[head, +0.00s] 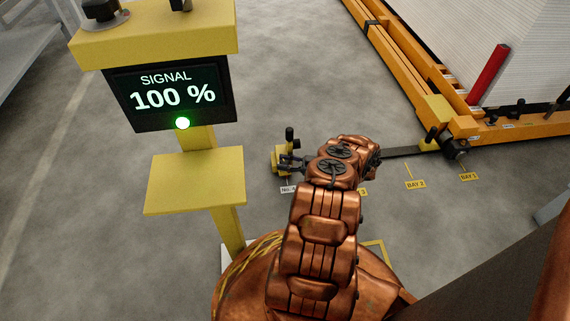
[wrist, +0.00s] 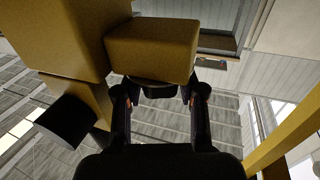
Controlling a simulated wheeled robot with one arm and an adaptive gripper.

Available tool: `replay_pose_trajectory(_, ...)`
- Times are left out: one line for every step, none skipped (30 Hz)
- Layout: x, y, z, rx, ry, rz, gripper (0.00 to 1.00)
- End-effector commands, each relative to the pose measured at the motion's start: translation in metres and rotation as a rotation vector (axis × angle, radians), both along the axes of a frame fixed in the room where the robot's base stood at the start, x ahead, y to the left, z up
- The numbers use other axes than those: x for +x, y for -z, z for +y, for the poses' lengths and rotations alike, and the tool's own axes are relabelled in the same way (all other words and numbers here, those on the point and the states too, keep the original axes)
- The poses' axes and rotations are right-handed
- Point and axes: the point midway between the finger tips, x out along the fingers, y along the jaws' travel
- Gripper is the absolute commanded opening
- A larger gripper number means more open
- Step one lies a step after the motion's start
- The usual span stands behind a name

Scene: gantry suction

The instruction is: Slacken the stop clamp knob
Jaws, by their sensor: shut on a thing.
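The yellow stop block (head: 280,160) stands at the left end of a dark rail on the floor in the head view, with a black upright post on its top. My gripper (head: 291,163) reaches it from the right, at its near side. In the wrist view, two yellow block parts (wrist: 150,48) fill the top, and the dark stop clamp knob (wrist: 157,90) sits just below the smaller one. My gripper (wrist: 160,93) has a finger on each side of this knob and is shut on it. In the head view my wrist and fingers hide most of the knob.
A yellow stand with a screen (head: 168,95) reading SIGNAL 100 %, with a green light, stands left of my arm. The dark rail (head: 405,152) runs right to an orange gantry frame (head: 400,65). BAY tags lie along it. Grey floor behind the rail is clear.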

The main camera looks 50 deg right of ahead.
Motion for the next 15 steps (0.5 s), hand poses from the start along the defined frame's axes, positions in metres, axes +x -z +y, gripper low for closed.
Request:
replay_pose_trajectory(-0.0005, 0.0018, 0.0022, 0.002, -0.008, 0.002, 0.05)
replay_pose_trajectory(-0.0005, 0.0017, 0.0022, 0.003, -0.009, 0.003, 0.05)
replay_pose_trajectory(-0.0004, 0.0015, 0.0022, 0.003, -0.011, 0.003, 0.05)
replay_pose_trajectory(-0.0005, 0.0014, 0.0023, 0.003, -0.012, 0.003, 0.05)
replay_pose_trajectory(-0.0005, 0.0013, 0.0024, 0.003, -0.012, 0.003, 0.05)
replay_pose_trajectory(-0.0005, 0.0012, 0.0024, 0.003, -0.012, 0.003, 0.05)
replay_pose_trajectory(-0.0005, 0.0012, 0.0025, 0.004, -0.012, 0.003, 0.05)
replay_pose_trajectory(-0.0005, 0.0012, 0.0025, 0.003, -0.012, 0.003, 0.05)
replay_pose_trajectory(-0.0005, 0.0012, 0.0026, 0.004, -0.012, 0.003, 0.05)
replay_pose_trajectory(-0.0005, 0.0011, 0.0026, 0.004, -0.013, 0.003, 0.05)
replay_pose_trajectory(-0.0005, 0.0012, 0.0026, 0.003, -0.013, 0.002, 0.05)
replay_pose_trajectory(-0.0005, 0.0012, 0.0027, 0.004, -0.013, 0.003, 0.05)
replay_pose_trajectory(-0.0005, 0.0012, 0.0027, 0.003, -0.013, 0.002, 0.05)
replay_pose_trajectory(-0.0005, 0.0012, 0.0027, 0.003, -0.013, 0.002, 0.43)
replay_pose_trajectory(-0.0005, 0.0012, 0.0027, 0.003, -0.013, 0.002, 0.47)
